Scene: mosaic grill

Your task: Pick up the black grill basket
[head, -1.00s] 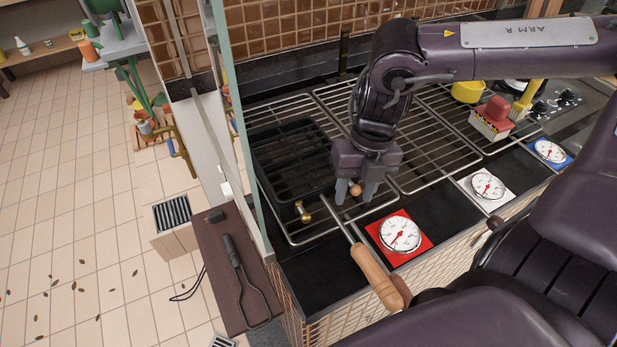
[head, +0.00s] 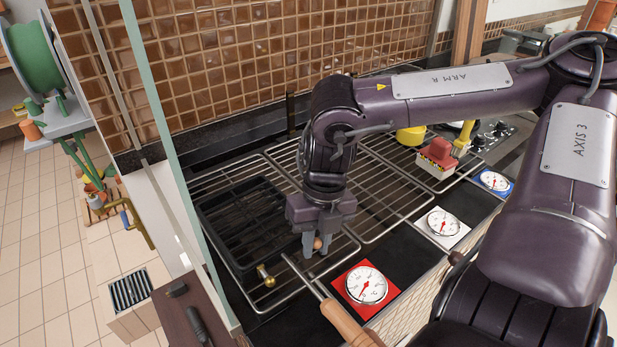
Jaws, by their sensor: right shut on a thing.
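The black grill basket (head: 238,212) lies on the left part of the metal grill grate in the head view. My right gripper (head: 315,247) points down just right of the basket, low over the grate. Its fingers are shut on a small round wooden knob (head: 318,243). I cannot tell whether this knob belongs to the basket. A metal rod with a long wooden handle (head: 345,322) runs from near the basket's front right corner toward the front edge. My left gripper is not in view.
A brass knob (head: 265,276) sits in front of the basket. Dials on red (head: 366,285), white (head: 443,222) and blue (head: 494,181) plates line the front. A red-topped block (head: 436,157) and a yellow pot (head: 411,136) stand farther right. A glass panel edge (head: 165,150) borders the left.

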